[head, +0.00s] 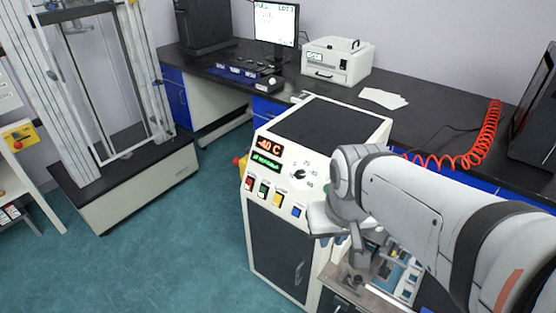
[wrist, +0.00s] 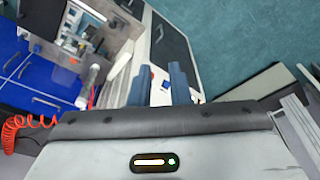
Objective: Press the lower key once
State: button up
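My gripper (head: 333,240) hangs beside the right edge of a white cabinet's sloped front panel in the head view. In the wrist view its two blue-grey fingers (wrist: 160,85) are apart, with nothing held between them. A small red spot and a dark blue spot show near the fingertips; I cannot tell what they are. The cabinet's panel carries a row of keys: red (head: 249,184), green (head: 263,191), yellow (head: 277,199) and blue (head: 296,211). Which one is the lower key, I cannot tell. A machine with a metal plate (head: 360,285) is partly hidden under my arm.
The white cabinet (head: 268,245) has a red display (head: 269,146) reading -40 C and a knob (head: 299,174). A dark bench (head: 340,85) runs behind, with a monitor (head: 276,22) and a coiled red hose (head: 478,140).

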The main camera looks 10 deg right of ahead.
grip_shut()
dwell(1.4)
